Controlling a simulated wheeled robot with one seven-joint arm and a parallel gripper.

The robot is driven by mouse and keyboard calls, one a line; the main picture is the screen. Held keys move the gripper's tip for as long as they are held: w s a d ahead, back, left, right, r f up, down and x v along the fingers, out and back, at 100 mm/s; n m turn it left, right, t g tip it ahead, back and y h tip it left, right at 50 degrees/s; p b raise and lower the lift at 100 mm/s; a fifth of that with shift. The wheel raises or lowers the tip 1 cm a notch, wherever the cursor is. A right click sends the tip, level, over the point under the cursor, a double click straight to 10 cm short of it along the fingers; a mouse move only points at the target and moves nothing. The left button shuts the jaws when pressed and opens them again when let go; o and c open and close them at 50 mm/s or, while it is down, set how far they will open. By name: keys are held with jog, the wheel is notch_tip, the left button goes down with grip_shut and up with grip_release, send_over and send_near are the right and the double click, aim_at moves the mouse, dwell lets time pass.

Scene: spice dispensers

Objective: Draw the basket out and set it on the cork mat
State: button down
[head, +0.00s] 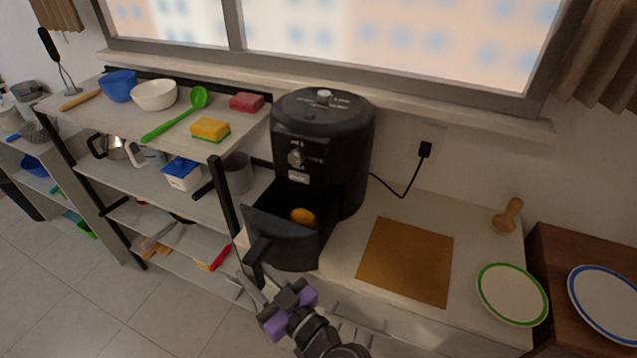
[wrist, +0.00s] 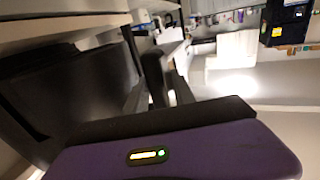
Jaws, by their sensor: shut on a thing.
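The black air fryer (head: 322,130) stands on the counter under the window. Its basket (head: 290,253) is pulled part of the way out at the front, and an orange, rounded food item (head: 303,217) lies inside. My gripper (head: 259,280) is shut on the basket's handle (head: 258,250), at the handle's lower end. In the wrist view the dark basket (wrist: 75,95) fills the left side, with the handle (wrist: 153,77) near the middle. The brown, square cork mat (head: 406,261) lies bare on the counter, to the right of the basket.
A green-rimmed plate (head: 511,294) and a wooden pestle-like tool (head: 508,216) are right of the mat. A blue-rimmed plate (head: 608,303) is on the brown surface farther right. The fryer's cord (head: 402,190) runs to a wall socket. A loaded shelf rack (head: 105,120) stands close on the left.

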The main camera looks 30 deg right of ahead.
jog(key=shift+s+a+p, duration=0.35)
jog(key=shift+s+a, duration=0.2)
jog(key=shift+a, duration=0.2)
dwell(0.4)
jog(key=shift+s+a+r+p, duration=0.1)
jog(key=shift+s+a+p, duration=0.3)
jog(key=shift+s+a, duration=0.25)
jog(key=shift+s+a+p, duration=0.35)
jog(key=shift+s+a, duration=0.05)
jog(key=shift+a, duration=0.4)
